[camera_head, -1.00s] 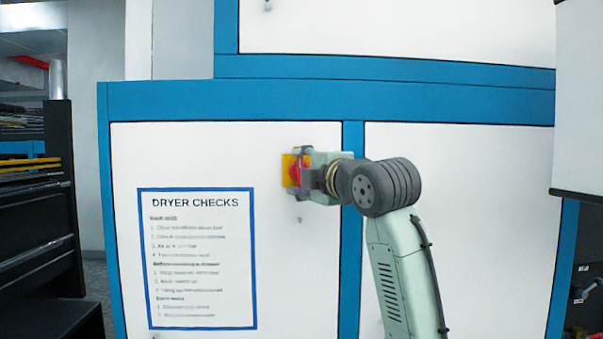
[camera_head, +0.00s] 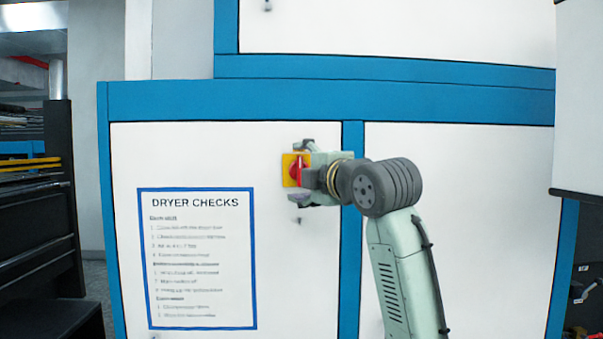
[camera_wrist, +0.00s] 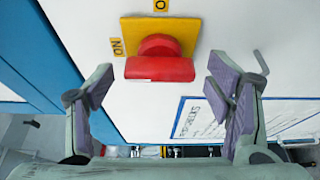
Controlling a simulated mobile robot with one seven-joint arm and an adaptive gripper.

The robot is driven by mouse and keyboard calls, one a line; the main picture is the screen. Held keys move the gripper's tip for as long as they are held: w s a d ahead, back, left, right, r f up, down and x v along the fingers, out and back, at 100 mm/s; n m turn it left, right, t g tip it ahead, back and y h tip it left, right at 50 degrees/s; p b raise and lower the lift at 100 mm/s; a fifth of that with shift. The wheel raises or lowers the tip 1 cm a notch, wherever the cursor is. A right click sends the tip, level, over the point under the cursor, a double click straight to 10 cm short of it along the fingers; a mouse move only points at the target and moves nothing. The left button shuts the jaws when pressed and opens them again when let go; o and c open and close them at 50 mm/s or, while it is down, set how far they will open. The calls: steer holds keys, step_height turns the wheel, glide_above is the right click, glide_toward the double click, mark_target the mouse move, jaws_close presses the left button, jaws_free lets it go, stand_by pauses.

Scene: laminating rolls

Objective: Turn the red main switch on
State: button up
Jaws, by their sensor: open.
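The red main switch (camera_head: 296,170) is a red knob with a bar handle on a yellow plate, on the white dryer panel. In the wrist view the red handle (camera_wrist: 160,68) lies crosswise, in line with the "ON" label (camera_wrist: 117,47) at the plate's left. The "O" label (camera_wrist: 160,5) is above the plate. In the head view the handle stands upright. My gripper (camera_head: 303,172) is open at the switch, one finger above it and one below. In the wrist view my gripper (camera_wrist: 160,92) has its fingers apart on both sides of the handle, with visible gaps.
A blue-framed "DRYER CHECKS" notice (camera_head: 197,258) is on the panel, left of and below the switch. A small metal hook (camera_wrist: 261,62) juts from the panel near the plate. A blue upright (camera_head: 351,240) separates the panels. Dark shelving (camera_head: 45,210) stands far left.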

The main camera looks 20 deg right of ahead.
steer(key=s+d, duration=0.1)
steer(key=s, duration=1)
steer(key=shift+s+d, duration=0.15)
steer(key=shift+s, duration=0.25)
